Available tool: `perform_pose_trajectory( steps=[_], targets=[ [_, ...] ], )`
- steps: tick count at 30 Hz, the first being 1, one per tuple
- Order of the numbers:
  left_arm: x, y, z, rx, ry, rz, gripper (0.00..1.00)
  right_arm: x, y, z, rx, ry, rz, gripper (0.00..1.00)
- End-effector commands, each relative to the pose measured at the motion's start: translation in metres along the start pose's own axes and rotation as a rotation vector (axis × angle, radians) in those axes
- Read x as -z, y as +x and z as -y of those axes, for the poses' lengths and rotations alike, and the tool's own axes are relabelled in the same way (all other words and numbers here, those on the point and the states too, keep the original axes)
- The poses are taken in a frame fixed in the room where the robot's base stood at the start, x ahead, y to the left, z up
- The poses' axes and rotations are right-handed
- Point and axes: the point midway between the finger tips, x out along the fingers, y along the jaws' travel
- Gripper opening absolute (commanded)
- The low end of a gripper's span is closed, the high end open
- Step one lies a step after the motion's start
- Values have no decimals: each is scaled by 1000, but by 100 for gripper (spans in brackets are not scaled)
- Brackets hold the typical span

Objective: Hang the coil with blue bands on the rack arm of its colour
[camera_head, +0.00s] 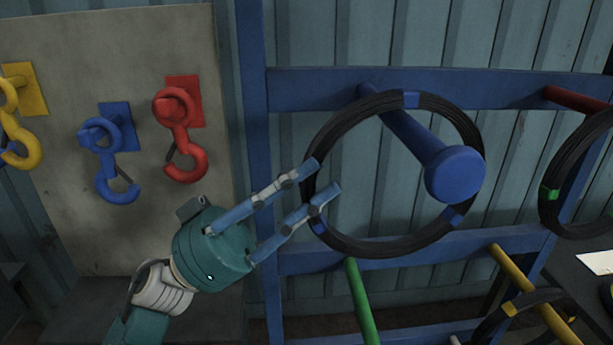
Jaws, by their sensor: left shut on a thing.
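The coil with blue bands (362,245) is a black ring with several blue bands, right of centre in the head view. My left gripper (323,178) is shut on the coil's left side, with one finger on each side of it. The blue rack arm (405,128) reaches forward through the ring, and its round end knob (455,174) shows in front of the coil's right side. The coil is around the arm. I cannot tell whether its top rests on the arm. My right gripper is not in view.
The blue rack frame (258,150) stands behind. A green arm (362,300) below shows no coil. A green-banded coil (560,215) is by the red arm (575,99). A yellow-banded coil (490,320) is around the yellow arm (522,285). Coloured hooks (117,165) hang on a left panel.

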Motion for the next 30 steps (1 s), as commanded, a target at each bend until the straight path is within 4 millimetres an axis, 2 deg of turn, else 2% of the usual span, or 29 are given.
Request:
perform_pose_trajectory(
  steps=[29,30],
  targets=[
    [-3,-4,-1,-2,1,-5,0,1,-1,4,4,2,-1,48],
    [-3,-4,-1,-2,1,-5,27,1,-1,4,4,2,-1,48]
  ],
)
